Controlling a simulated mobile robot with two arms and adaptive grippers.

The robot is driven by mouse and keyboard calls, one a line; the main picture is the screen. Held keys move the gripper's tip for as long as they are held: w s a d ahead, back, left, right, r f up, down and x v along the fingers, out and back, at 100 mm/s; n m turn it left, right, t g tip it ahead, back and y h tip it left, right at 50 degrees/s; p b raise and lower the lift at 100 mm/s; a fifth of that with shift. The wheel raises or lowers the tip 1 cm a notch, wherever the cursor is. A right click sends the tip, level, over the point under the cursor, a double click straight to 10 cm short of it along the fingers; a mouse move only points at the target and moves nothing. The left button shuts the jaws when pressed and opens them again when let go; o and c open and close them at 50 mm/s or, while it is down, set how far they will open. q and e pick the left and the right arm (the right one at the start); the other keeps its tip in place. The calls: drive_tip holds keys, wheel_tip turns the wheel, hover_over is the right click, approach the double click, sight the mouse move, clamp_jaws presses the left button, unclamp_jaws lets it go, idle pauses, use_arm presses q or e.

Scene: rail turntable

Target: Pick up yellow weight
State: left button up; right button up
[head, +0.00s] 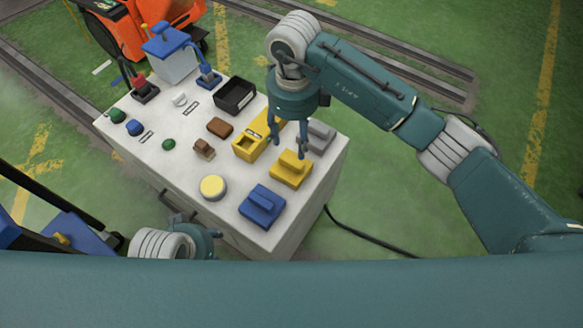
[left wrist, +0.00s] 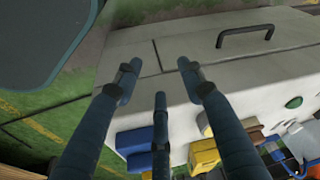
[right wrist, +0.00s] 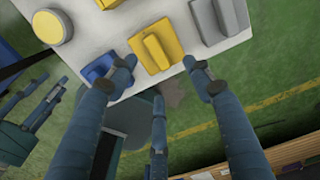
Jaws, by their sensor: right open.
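The yellow weight (head: 290,171), a flat block with a raised grip, sits near the right edge of the white cabinet top, between a blue weight (head: 262,205) and a grey weight (head: 318,137). My right gripper (head: 289,148) is open above the yellow weight, fingers pointing down. In the right wrist view the yellow weight (right wrist: 157,46) lies just beyond and between the spread, empty fingertips (right wrist: 158,64). My left gripper (left wrist: 158,68) is open and empty beside the cabinet's side, low at the left in the head view, where it is mostly hidden.
The white cabinet (head: 185,118) also carries a yellow box (head: 243,147), a black bin (head: 235,95), a round yellow button (head: 213,187), brown blocks and several small controls. A cable lies on the green floor at right. An orange machine (head: 140,30) stands behind.

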hover_over(290, 162)
drive_tip(key=f, duration=0.5)
drive_tip(key=shift+d+f+b, duration=0.15)
drive_tip(key=shift+d+b, duration=0.1)
drive_tip(key=shift+b, duration=0.15)
drive_tip(key=f, duration=0.3)
drive_tip(key=f+b, duration=0.1)
drive_tip(key=shift+a+f, duration=0.2)
drive_tip(key=shift+a, duration=0.05)
use_arm(q)
drive_tip(key=v, duration=0.2)
drive_tip(key=shift+s+a+r, duration=0.1)
drive_tip(key=shift+s+r, duration=0.1)
drive_tip(key=shift+r, duration=0.15)
use_arm(e)
clamp_jaws()
drive_tip(key=shift+r, duration=0.2)
